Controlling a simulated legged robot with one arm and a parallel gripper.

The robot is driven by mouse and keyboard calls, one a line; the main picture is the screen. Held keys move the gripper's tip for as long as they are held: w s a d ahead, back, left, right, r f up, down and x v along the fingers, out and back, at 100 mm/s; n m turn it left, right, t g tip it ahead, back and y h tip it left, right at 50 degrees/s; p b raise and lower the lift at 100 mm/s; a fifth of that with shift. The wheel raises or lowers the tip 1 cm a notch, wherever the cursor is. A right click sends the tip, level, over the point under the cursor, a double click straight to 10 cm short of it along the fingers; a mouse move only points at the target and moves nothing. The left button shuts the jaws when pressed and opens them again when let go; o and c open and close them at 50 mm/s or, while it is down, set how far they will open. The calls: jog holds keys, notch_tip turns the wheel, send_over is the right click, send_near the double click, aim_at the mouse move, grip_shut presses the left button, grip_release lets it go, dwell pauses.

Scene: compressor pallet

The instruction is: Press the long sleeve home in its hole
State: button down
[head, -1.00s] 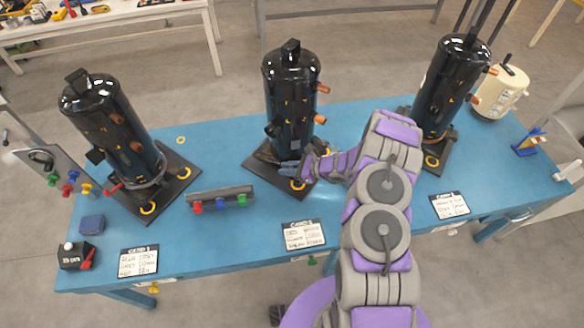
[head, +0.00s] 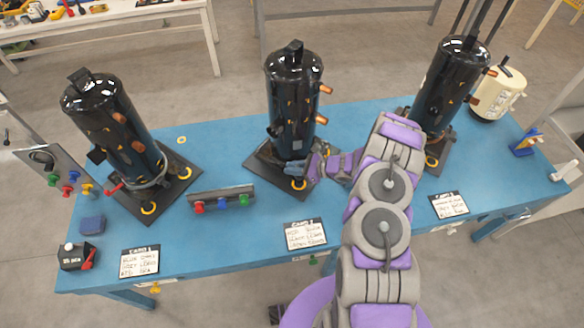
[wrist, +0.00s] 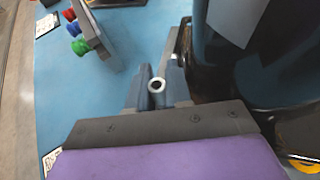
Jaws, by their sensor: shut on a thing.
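My gripper (head: 298,171) is low at the front of the middle black compressor (head: 291,105), just above its dark base plate (head: 262,160). In the wrist view, my gripper (wrist: 157,86) is shut on a small grey sleeve (wrist: 157,85), of which only the round, open end shows. The compressor's dark body (wrist: 280,60) stands close on the right of the jaws. The sleeve is too small to make out in the head view. Its hole is hidden, so I cannot tell how deep the sleeve sits.
A grey bar with red, blue and green knobs (head: 222,200) lies left of my gripper. Black compressors stand at left (head: 112,130) and right (head: 445,85). White cards (head: 305,234) lie along the front edge of the blue table (head: 215,250). The table's front middle is mostly clear.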

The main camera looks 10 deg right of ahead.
jog(key=shift+d+f, duration=0.15)
jog(key=shift+d, duration=0.8)
jog(key=shift+a+f, duration=0.3)
jog(key=shift+a, duration=0.45)
jog(key=shift+d+r+b, duration=0.2)
jog(key=shift+d+b, duration=0.1)
jog(key=shift+d, duration=0.25)
jog(key=shift+a, duration=0.1)
jog(key=shift+a, duration=0.3)
jog(key=shift+d, duration=0.3)
jog(key=shift+a+b, duration=0.3)
jog(key=shift+b, duration=0.05)
jog(key=shift+d, duration=0.15)
